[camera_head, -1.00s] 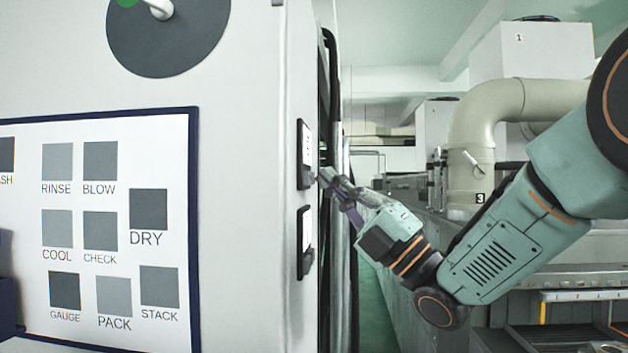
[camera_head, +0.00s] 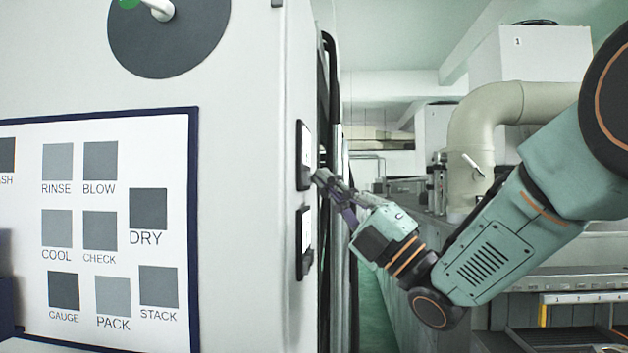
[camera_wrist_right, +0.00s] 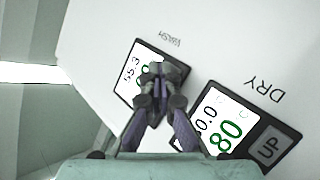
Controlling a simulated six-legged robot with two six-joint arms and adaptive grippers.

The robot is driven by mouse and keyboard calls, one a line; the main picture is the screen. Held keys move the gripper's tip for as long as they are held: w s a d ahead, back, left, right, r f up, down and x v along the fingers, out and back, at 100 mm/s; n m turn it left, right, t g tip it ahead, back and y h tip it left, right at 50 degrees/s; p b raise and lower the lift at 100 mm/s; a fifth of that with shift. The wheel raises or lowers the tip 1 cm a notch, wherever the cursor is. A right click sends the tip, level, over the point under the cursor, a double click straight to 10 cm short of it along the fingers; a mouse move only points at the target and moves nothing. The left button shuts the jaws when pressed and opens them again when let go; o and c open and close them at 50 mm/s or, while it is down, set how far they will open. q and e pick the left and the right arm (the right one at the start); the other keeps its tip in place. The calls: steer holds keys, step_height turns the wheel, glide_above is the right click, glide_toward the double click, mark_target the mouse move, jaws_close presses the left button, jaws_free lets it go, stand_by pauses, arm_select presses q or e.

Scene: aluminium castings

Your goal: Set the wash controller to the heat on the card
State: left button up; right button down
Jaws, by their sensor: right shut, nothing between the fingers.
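The wash controller (camera_wrist_right: 140,70), a dark-framed white display labelled WASH, is in the right wrist view. It shows 55.3 and green digits partly hidden by my fingers. My right gripper (camera_wrist_right: 158,72) is shut and empty, its fingertips over the controller's right part in that view; I cannot tell if they touch. In the head view the right gripper (camera_head: 320,178) is at the lower end of the upper (camera_head: 304,150) of two controllers seen edge-on. My left gripper is not in view. No card with a heat value can be made out.
The DRY controller (camera_wrist_right: 235,130), with a green 80 and an UP key, sits close beside the wash one. A board (camera_head: 150,300) with labelled grey squares is on the machine's front face. A large beige pipe (camera_head: 480,125) stands behind my right arm.

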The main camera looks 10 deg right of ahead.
steer(key=shift+s+d+b, duration=0.2)
steer(key=shift+d+b, duration=0.4)
steer(key=shift+d, duration=0.15)
steer(key=d+b, duration=0.1)
steer(key=d, duration=0.1)
steer(key=s+d+b, duration=0.1)
steer(key=d, duration=0.2)
steer(key=shift+s, duration=0.2)
steer(key=shift+a, duration=0.15)
